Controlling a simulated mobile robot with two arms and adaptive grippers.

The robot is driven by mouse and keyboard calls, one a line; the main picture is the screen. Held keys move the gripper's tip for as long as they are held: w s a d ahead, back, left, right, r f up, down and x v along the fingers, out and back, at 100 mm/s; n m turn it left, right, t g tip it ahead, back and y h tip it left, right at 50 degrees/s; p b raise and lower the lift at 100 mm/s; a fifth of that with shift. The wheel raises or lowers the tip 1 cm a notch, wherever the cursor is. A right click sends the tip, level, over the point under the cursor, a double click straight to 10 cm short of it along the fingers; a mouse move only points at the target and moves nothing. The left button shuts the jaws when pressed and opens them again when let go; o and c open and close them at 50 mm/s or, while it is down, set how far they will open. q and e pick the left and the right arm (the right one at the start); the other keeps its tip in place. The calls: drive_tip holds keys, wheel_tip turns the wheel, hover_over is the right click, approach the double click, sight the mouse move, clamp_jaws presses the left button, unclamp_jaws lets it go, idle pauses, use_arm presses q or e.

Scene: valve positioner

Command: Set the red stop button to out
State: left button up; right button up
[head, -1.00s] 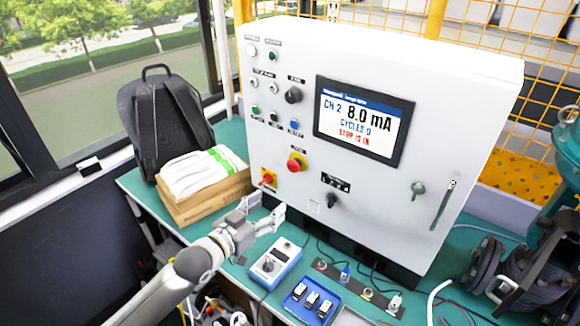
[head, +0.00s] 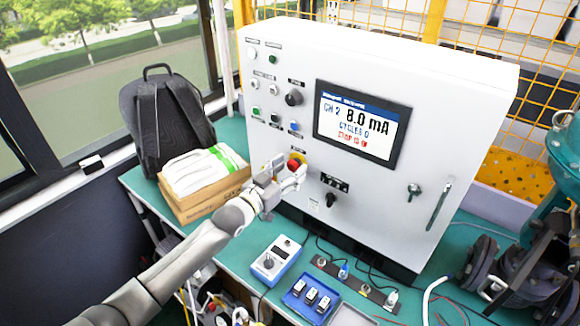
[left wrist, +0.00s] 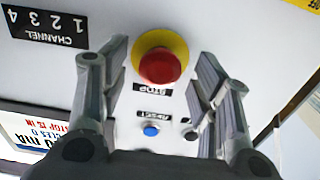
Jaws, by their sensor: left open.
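The red stop button (head: 294,164) sits on a yellow collar on the front of the white control cabinet (head: 380,205). In the left wrist view the red button (left wrist: 160,66) shows between the fingers, above its STOP label. My left gripper (head: 285,180) is open at the cabinet front, just below and left of the button in the head view. Its fingers (left wrist: 163,85) stand on either side of the button in the wrist view; I cannot tell whether they touch it. The cabinet screen (head: 360,124) reads CH 2, 8.0 mA, CYCLES 0 and a red stop line. My right gripper is not seen.
A blue button (left wrist: 151,131) with a RESET label is near the stop button. A black selector knob (head: 331,199) is to its right. A blue handheld device (head: 277,260) and a blue tray (head: 312,300) lie on the green bench. A backpack (head: 165,115) stands at left.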

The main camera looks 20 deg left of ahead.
use_arm(q)
drive_tip(key=shift+w+d, duration=0.15)
drive_tip(key=shift+w, duration=0.25)
clamp_jaws()
